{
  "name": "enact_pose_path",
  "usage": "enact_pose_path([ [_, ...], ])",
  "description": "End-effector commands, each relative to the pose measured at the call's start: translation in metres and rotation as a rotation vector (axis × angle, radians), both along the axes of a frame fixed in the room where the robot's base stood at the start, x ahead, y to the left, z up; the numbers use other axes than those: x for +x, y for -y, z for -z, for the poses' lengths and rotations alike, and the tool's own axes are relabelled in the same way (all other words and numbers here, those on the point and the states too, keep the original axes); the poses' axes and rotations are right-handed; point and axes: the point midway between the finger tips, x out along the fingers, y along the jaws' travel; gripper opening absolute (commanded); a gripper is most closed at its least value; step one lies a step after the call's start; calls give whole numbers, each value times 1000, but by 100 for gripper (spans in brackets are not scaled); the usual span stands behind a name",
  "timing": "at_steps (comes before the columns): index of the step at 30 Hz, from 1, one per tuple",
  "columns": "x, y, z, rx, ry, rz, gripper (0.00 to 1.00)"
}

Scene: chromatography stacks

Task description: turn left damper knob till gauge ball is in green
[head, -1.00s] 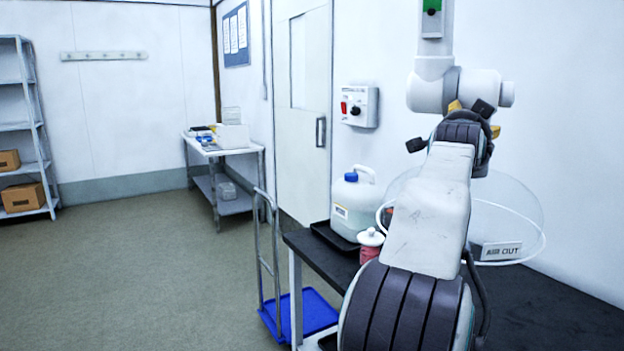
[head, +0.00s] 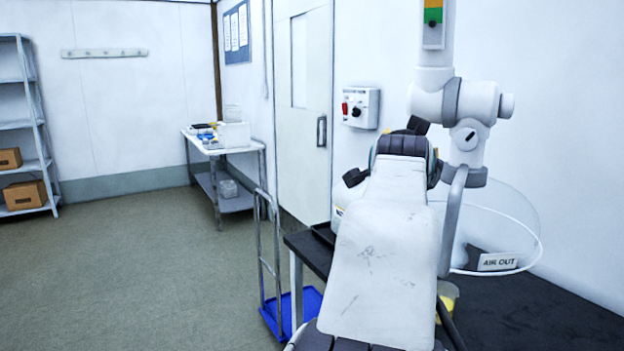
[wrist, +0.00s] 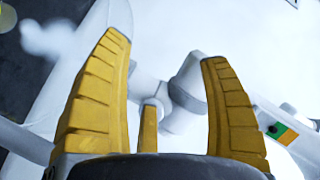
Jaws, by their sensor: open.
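A white jointed extraction arm (head: 434,78) hangs at the right in the head view. Its gauge (head: 433,14) has an orange band above a green one; a small dark ball sits at the green's lower end. The gauge also shows in the wrist view (wrist: 284,134). A round part with a dark mark (head: 467,135), perhaps the damper knob, is on the lower joint. My gripper (wrist: 163,49) is open and empty, yellow fingers apart, with the white joint beyond them. In the head view my arm hides the fingers.
A clear hood (head: 520,215) and an AIR OUT sign (head: 497,262) are over the black bench (head: 560,315) at right. A red-switched control box (head: 360,108) is on the wall. A blue cart (head: 290,312) stands beside the bench. Open floor lies to the left.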

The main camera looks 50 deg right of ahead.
Motion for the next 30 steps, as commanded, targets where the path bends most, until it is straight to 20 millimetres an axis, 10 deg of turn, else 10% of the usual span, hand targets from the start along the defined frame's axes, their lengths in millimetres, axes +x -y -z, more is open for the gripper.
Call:
enact_pose_path([
  [30, 88, -138, 39, 115, -371, -420, 71],
])
